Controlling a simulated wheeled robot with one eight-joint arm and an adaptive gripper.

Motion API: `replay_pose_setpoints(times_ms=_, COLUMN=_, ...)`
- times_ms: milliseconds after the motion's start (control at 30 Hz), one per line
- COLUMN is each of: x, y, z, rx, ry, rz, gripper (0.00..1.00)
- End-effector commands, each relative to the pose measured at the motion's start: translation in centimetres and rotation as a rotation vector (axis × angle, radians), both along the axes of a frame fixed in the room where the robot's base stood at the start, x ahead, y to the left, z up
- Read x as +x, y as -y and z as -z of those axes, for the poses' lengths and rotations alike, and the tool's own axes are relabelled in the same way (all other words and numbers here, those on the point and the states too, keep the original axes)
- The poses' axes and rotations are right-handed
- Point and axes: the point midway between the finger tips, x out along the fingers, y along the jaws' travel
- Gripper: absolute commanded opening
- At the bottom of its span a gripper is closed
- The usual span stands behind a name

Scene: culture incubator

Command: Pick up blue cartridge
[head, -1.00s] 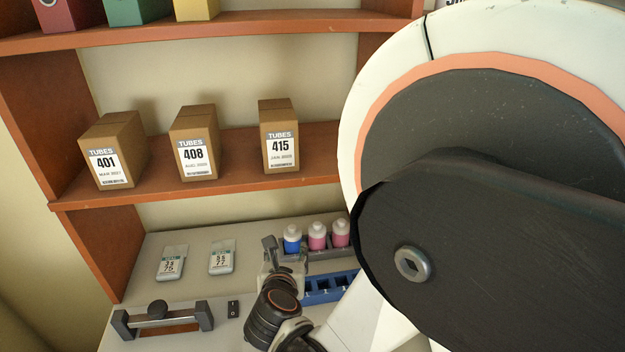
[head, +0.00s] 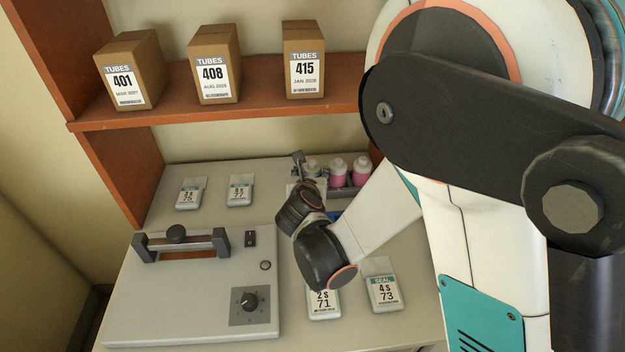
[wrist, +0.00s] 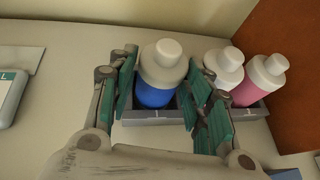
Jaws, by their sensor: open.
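The blue cartridge (wrist: 153,93) stands upright in a grey rack (wrist: 244,111) in the wrist view, with a white cap. My gripper (wrist: 163,68) is open, with one finger on each side of the cartridge. The right finger lies between it and the neighbouring pink cartridge. I cannot tell whether the fingers touch the blue cartridge. In the head view my gripper (head: 303,168) is at the back of the bench and mostly hides the blue cartridge.
Two pink cartridges (wrist: 223,69) (wrist: 262,80) stand to the right in the rack. A blue rack (head: 336,215) is partly hidden by my arm. A lidded grey device (head: 195,310) and several labelled packs (head: 383,293) lie on the bench. A shelf with boxes (head: 213,62) hangs above.

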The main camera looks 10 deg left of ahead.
Motion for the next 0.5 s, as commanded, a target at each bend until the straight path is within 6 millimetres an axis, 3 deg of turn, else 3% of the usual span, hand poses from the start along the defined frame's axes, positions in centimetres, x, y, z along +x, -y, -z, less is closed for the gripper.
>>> replay_pose_setpoints(times_ms=133, x=-0.05, y=0.0, z=-0.09, rx=0.0, ry=0.0, rz=0.0, gripper=0.44)
replay_pose_setpoints(times_ms=267, x=-0.08, y=0.0, z=-0.09, rx=0.0, ry=0.0, rz=0.0, gripper=0.15)
replay_pose_setpoints(times_ms=500, x=-0.09, y=0.0, z=-0.1, rx=0.0, ry=0.0, rz=0.0, gripper=0.15)
